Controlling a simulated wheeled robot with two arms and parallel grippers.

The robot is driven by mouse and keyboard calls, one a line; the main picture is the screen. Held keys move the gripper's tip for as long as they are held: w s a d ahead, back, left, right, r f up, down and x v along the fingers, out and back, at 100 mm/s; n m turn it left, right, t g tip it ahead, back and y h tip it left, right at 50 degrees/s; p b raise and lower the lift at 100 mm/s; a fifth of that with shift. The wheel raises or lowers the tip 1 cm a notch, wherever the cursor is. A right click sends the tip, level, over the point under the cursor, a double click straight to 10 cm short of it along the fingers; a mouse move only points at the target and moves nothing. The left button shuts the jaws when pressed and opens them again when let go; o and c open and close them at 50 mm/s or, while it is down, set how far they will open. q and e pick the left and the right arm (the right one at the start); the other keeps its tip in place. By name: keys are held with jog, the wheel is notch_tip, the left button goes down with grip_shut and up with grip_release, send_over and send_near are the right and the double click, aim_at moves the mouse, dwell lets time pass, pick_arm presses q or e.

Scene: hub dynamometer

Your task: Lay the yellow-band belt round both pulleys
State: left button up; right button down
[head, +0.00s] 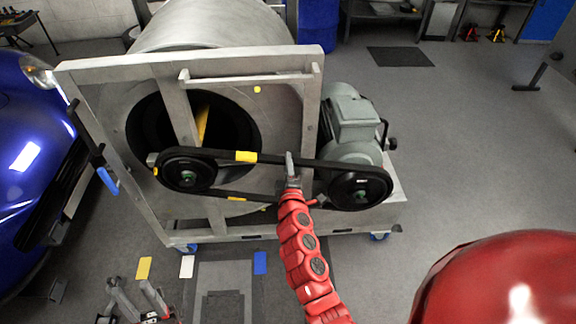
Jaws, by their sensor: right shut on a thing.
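The black belt with yellow bands (246,157) runs between the left pulley (187,177) and the right pulley (356,193) on the front of the grey machine. It appears to pass round the outer side of both. Its upper run looks fairly straight, and a yellow band also shows on the lower run. My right gripper (291,167) is shut on the belt's upper run, between the pulleys, nearer the right one. My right forearm hides part of the lower run. My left gripper (136,294) is open and empty, low at the lower left, away from the belt.
The grey metal frame (83,114) stands round the drum, with a green-grey motor (351,128) behind the right pulley. A blue car (42,165) stands close at left. Floor at right is open.

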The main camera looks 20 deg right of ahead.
jog(key=shift+f+b, duration=0.2)
jog(key=shift+b, duration=0.15)
dwell(0.4)
jog(key=shift+c, duration=2)
grip_release()
jog(key=shift+s, duration=0.1)
jog(key=b+v, duration=0.1)
jog(key=v, duration=0.9)
jog(key=shift+b, duration=0.3)
